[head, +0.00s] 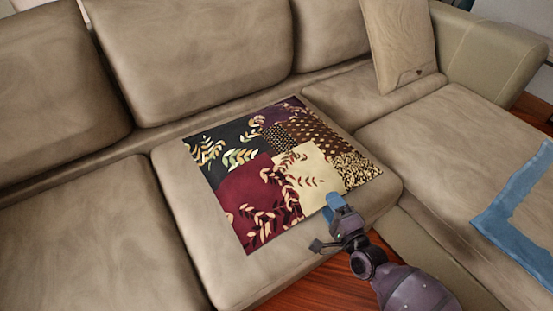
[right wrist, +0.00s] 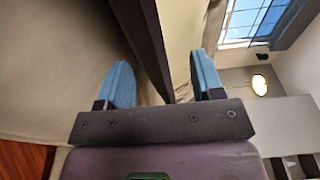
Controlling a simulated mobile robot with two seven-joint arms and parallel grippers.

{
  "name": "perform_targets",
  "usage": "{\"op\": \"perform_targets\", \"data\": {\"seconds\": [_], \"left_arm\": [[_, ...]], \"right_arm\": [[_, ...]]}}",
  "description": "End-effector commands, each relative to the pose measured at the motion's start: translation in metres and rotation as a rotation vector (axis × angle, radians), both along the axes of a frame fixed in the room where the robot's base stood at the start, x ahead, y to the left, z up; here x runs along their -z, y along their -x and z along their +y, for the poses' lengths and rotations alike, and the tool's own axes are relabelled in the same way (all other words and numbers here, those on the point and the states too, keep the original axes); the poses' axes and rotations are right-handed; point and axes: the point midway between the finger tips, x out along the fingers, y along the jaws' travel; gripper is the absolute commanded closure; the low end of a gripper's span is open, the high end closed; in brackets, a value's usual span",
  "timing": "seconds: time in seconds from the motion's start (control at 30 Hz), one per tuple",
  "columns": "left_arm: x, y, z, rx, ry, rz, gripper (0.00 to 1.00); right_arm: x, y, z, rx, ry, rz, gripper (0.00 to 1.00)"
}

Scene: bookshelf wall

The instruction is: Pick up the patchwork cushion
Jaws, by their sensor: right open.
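The patchwork cushion (head: 285,165) lies flat on the middle seat of the beige sofa. It has dark red, black, cream and brown patches with leaf and dot prints. My right gripper (head: 334,206) is at the cushion's front edge, toward its right corner. In the right wrist view, the two blue fingers of this gripper (right wrist: 158,70) stand apart. A dark strip, which looks like the cushion's edge (right wrist: 145,35), runs between them. I cannot tell whether either finger touches it. My left gripper is not in view.
The beige sofa (head: 95,240) has back cushions behind the seat. A light wooden-looking panel or pillow (head: 399,40) leans at the back right. A blue strip of cloth (head: 510,215) lies on the right section. Reddish wood floor (head: 315,285) shows in front.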

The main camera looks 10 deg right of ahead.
Motion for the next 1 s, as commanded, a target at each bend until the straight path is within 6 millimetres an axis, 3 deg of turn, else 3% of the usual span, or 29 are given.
{"op": "perform_targets", "data": {"seconds": [0.1, 0.3, 0.57, 1.0], "left_arm": [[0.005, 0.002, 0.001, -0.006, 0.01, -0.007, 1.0], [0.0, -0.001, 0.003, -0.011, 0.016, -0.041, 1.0], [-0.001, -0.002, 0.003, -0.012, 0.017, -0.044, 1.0], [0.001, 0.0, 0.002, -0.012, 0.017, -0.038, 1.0]], "right_arm": [[0.009, -0.014, 0.002, 0.0, -0.001, 0.005, 0.39], [0.006, -0.033, 0.006, 0.0, 0.0, 0.003, 0.39], [0.004, -0.036, 0.006, 0.0, 0.0, 0.001, 0.39], [0.004, -0.035, 0.006, 0.0, 0.0, 0.001, 1.0]]}}
